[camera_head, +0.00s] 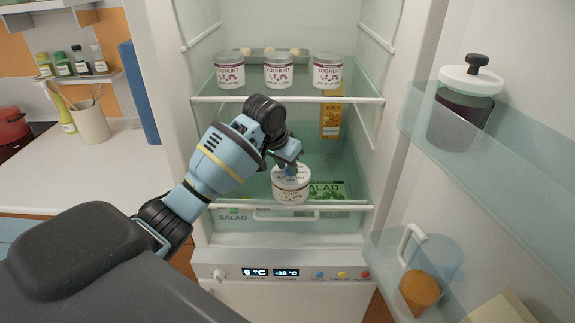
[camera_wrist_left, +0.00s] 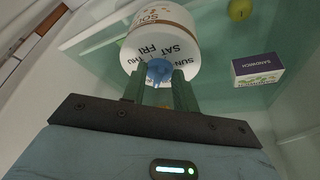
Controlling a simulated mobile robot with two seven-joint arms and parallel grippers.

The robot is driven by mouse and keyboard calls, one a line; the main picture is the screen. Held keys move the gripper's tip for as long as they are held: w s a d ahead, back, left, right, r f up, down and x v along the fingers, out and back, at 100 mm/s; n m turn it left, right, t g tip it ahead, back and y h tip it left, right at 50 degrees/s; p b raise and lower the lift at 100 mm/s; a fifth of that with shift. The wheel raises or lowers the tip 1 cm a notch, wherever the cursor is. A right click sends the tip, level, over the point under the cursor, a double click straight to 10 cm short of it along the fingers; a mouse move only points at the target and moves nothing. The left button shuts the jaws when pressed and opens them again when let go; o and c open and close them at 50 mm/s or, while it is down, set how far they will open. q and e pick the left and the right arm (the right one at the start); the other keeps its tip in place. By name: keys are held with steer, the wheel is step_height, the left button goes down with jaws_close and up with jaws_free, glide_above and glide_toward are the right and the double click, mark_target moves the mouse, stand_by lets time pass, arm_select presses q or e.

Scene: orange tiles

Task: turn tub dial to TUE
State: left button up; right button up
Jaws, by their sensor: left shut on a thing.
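A white tub (camera_head: 291,190) with a printed side stands on the lower glass shelf of the open fridge. Its round lid carries day names, and it also shows at the top of the left wrist view (camera_wrist_left: 160,28). FRI and SAT are legible there. A small blue dial (camera_wrist_left: 159,71) sits at the lid's middle. My left gripper (camera_head: 291,163) reaches in from the left and is shut on the dial, with its fingers (camera_wrist_left: 160,88) on either side of it. The day that the dial points to cannot be told. My right gripper is not in view.
Yoghurt tubs (camera_head: 278,71) stand on the upper shelf, above my left wrist. An orange juice carton (camera_head: 331,120) stands behind. A sandwich box (camera_wrist_left: 257,69) lies beside the tub in the wrist view. The open fridge door (camera_head: 430,110) holds a dark jar (camera_head: 462,108) at right.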

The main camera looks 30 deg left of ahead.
arm_select(q)
steer(key=shift+f+m+h, duration=0.2)
steer(key=shift+m+h, duration=0.1)
steer(key=shift+m, duration=0.3)
steer(key=o, duration=1)
steer(key=shift+a, duration=0.1)
steer(key=shift+r, duration=0.1)
steer(key=shift+s+r, duration=0.1)
steer(key=shift+r, duration=0.4)
steer(key=v, duration=0.6)
steer(key=shift+s+a+r, duration=0.1)
steer(key=shift+s+r, duration=0.05)
steer(key=shift+r, duration=0.15)
